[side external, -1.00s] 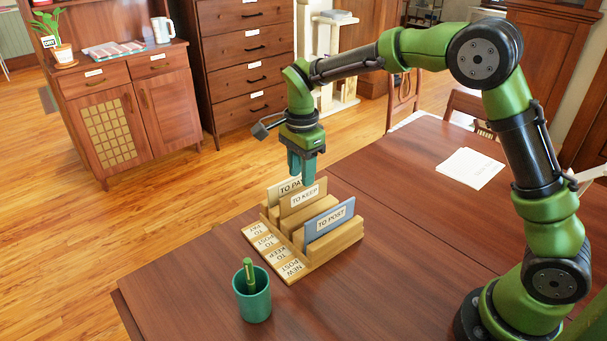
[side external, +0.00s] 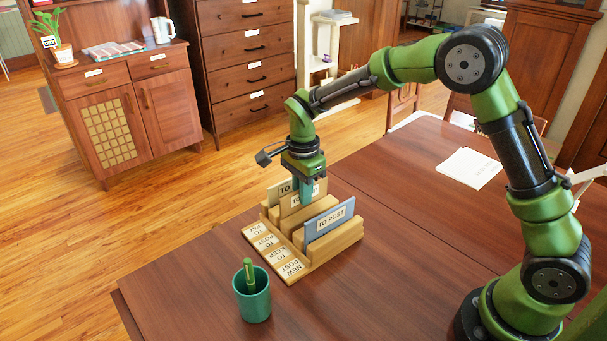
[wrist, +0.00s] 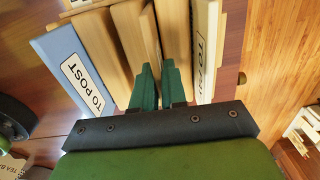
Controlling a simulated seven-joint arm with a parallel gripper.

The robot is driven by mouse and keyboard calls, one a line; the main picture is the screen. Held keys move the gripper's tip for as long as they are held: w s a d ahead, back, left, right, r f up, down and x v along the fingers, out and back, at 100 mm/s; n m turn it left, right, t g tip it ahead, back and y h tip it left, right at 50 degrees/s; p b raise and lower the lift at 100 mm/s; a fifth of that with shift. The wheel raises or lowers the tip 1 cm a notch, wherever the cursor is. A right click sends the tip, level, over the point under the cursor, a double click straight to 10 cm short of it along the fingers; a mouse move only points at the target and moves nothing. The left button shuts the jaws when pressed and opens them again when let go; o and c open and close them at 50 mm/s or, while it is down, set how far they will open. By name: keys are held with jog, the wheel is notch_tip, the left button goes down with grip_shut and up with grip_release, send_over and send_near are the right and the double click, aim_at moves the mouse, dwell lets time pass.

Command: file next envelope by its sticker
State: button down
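A wooden sorting rack (side external: 322,258) stands on the table, its front strip labelled TO PAY, TO POST, TO KEEP and NEW POST. A blue envelope (side external: 345,211) with a TO POST sticker stands in it towards the right; it also shows in the wrist view (wrist: 60,50). A tan envelope (side external: 286,208) stickered TO KEEP stands further back, partly covered by a finger. Behind it is a pale TO PAY envelope (side external: 273,191), also in the wrist view (wrist: 203,20). My gripper (side external: 304,192) points down at the TO KEEP envelope's top, fingers (wrist: 161,85) close together around it; whether they clamp it is unclear.
A green cup (side external: 253,303) with a green pen stands in front of the rack. White papers (side external: 469,168) lie on the table to the right. A cabinet (side external: 125,100) and a drawer chest (side external: 245,60) stand beyond the table. The tabletop right of the rack is clear.

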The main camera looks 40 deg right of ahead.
jog(key=shift+r, duration=0.1)
notch_tip(320, 180, up, 9)
send_over(316, 202)
jog(key=s+a, duration=0.4)
jog(key=shift+f, duration=4.45)
jog(key=shift+f, duration=0.1)
jog(key=c, duration=1.2)
grip_release()
